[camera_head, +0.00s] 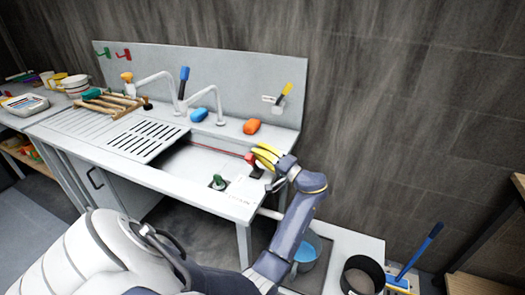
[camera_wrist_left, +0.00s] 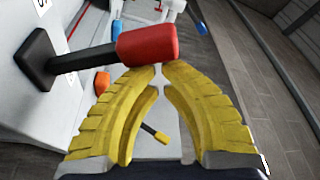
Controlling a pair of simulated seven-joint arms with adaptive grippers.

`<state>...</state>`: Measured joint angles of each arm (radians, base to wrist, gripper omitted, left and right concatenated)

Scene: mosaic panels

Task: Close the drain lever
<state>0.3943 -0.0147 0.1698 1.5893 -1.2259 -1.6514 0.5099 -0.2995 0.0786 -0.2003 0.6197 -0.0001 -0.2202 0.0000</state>
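The drain lever with a red grip (camera_wrist_left: 147,45) and a dark shaft shows large in the left wrist view. It sticks out sideways from a dark square base (camera_wrist_left: 38,60) on a white surface. In the head view its red end (camera_head: 250,158) shows beside my left gripper (camera_head: 258,152) at the right end of the sink. My left gripper's yellow fingers (camera_wrist_left: 160,72) have their tips together, just below the red grip in the wrist view. Nothing shows between them. Whether they touch the lever I cannot tell. My right gripper is not in view.
A blue bucket (camera_head: 306,254) and a dark pot (camera_head: 362,275) stand low at right, below the arm.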

